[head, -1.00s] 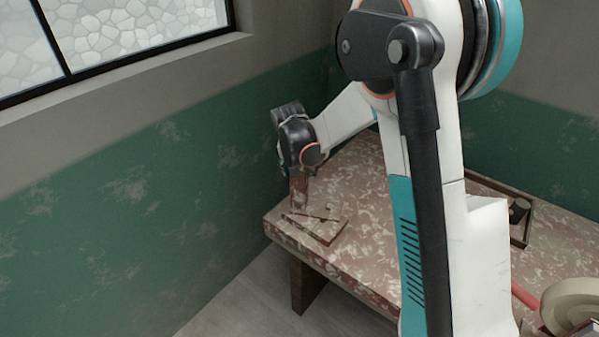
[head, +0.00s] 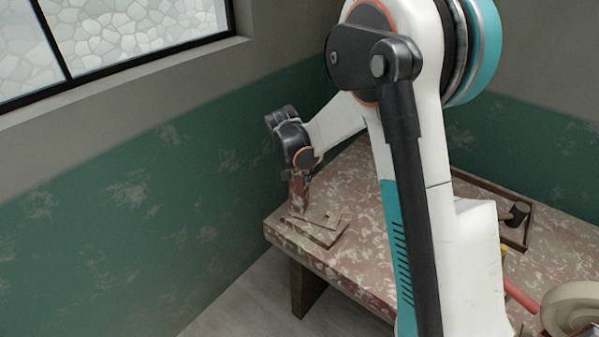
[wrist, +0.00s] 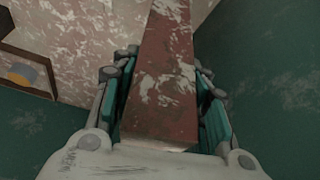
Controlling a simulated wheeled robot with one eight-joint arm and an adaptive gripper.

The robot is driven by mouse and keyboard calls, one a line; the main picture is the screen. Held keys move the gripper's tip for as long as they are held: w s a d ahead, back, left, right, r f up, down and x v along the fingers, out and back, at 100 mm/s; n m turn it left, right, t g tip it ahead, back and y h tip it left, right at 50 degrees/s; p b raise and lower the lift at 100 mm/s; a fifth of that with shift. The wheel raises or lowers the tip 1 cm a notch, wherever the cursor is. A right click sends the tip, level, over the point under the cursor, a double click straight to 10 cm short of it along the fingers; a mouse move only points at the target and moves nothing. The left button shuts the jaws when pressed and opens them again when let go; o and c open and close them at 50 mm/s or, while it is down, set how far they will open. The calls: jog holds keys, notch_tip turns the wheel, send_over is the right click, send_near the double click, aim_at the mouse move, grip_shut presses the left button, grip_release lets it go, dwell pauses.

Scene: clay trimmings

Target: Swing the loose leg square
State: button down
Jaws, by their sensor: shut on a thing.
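My gripper (head: 299,188) points down over the near left corner of the bench. In the wrist view, its two teal-padded fingers (wrist: 163,78) are shut on the loose leg (wrist: 160,100), a reddish-brown bar with pale chipped paint that stands between them. In the head view, the leg's flat base piece (head: 326,236) lies on the bench below the gripper, with a thin bar across it. Where the leg meets this piece is too small to tell.
The mottled red-brown bench (head: 375,290) has bare room in front of my arm. A dark-framed tray (head: 527,238) with a dark-headed tool stands at the right. A red rod (head: 521,296) and a cream round wheel (head: 574,303) are at the lower right. The green wall (head: 130,230) is close on the left.

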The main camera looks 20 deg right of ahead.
jog(key=m, duration=0.3)
jog(key=shift+g+h, duration=0.4)
jog(key=c, duration=0.9)
grip_release()
jog(key=v, duration=1.2)
